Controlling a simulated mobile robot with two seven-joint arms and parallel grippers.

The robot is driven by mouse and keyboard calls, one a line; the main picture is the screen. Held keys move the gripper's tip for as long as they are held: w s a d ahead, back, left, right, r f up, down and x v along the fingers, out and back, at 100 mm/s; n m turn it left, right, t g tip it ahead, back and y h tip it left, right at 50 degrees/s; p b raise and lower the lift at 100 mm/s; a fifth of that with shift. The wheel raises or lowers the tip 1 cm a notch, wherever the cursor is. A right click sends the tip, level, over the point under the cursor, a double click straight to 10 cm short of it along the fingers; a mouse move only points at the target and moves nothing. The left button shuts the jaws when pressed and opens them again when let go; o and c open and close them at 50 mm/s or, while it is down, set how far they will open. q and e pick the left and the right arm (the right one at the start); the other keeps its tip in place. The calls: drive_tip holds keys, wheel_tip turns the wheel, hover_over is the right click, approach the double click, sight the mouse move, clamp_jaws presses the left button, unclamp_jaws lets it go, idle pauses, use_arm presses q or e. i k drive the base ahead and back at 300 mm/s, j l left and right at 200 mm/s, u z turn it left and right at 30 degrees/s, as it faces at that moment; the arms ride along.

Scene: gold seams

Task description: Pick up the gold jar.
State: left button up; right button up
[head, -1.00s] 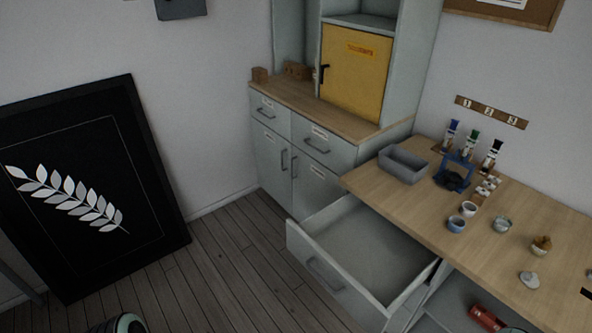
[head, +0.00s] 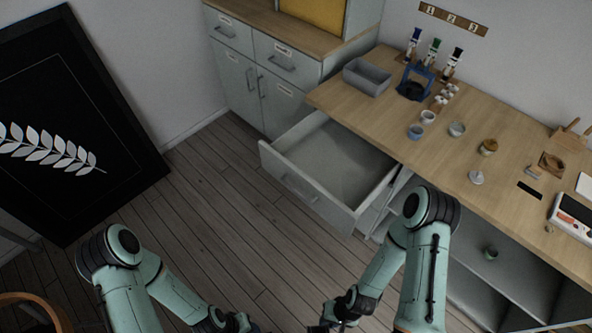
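I cannot pick out a gold jar for certain. A small brown-gold topped pot (head: 488,147) stands on the wooden worktop, with a grey-white pot (head: 457,129), a white cup (head: 428,117) and a blue cup (head: 415,132) to its left. A pale lid-like piece (head: 476,177) lies in front of it. My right gripper (head: 328,326) is low at the bottom edge, far from the worktop and partly cut off. My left gripper (head: 240,327) is at the bottom edge too, mostly out of frame. Neither shows clearly whether its fingers are open.
An open, empty-looking drawer (head: 290,183) juts out below the worktop (head: 400,110). A grey bin (head: 366,77) and a blue stand (head: 412,82) are at the back. The wooden floor (head: 215,215) ahead is clear.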

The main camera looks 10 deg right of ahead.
sight(482, 150)
drive_tip(key=z, duration=1.85)
drive_tip(key=i+l, duration=0.1)
drive_tip(key=l, duration=0.15)
drive_tip(key=i+l+u, duration=0.15)
drive_tip(key=l+u, duration=0.15)
drive_tip(key=i+l+u, duration=0.1)
drive_tip(key=l+u, duration=0.15)
drive_tip(key=l, duration=0.3)
